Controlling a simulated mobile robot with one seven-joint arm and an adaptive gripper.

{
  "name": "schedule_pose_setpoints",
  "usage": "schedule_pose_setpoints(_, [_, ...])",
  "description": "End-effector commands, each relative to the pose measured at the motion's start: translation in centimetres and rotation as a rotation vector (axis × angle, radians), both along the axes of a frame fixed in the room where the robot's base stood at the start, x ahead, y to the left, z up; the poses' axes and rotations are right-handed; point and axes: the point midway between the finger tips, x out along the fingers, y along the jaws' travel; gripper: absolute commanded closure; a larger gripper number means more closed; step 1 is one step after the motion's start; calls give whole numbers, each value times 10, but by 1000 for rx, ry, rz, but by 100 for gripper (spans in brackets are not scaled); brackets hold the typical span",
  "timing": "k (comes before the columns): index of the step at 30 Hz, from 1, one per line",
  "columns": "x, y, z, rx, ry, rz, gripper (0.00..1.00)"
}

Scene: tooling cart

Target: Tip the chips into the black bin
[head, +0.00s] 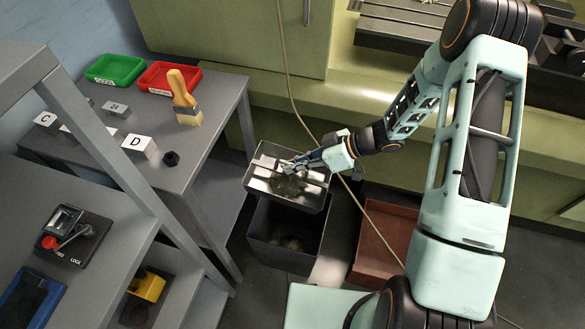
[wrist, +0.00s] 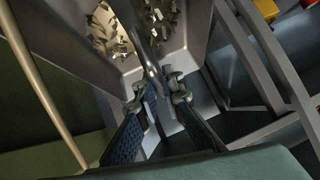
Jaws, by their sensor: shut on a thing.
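A grey metal tray (head: 284,201) holds a heap of metal chips (head: 290,185). It hangs above the black bin (head: 281,258), near its back side, and looks close to level. My gripper (head: 308,163) is shut on the tray at its upper side. In the wrist view my fingers (wrist: 158,93) close around a thin part of the tray, and chips (wrist: 112,32) lie on both sides of it. The black bin stands on the floor, and a small pile shows at its bottom. The tray hides the bin's back part.
A red-brown bin (head: 384,238) stands right of the black bin. The grey cart (head: 205,130) at left carries green (head: 115,69) and red (head: 169,77) trays, a brush (head: 183,98) and lettered blocks. A hanging cable (head: 291,90) passes behind my gripper.

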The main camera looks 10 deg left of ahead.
Motion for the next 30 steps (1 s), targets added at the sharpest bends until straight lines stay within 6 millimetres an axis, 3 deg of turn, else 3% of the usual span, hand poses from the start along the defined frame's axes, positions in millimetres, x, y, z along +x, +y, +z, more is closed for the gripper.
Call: schedule_pose_setpoints(30, [-2,-16,-26,390,-55,-2,100])
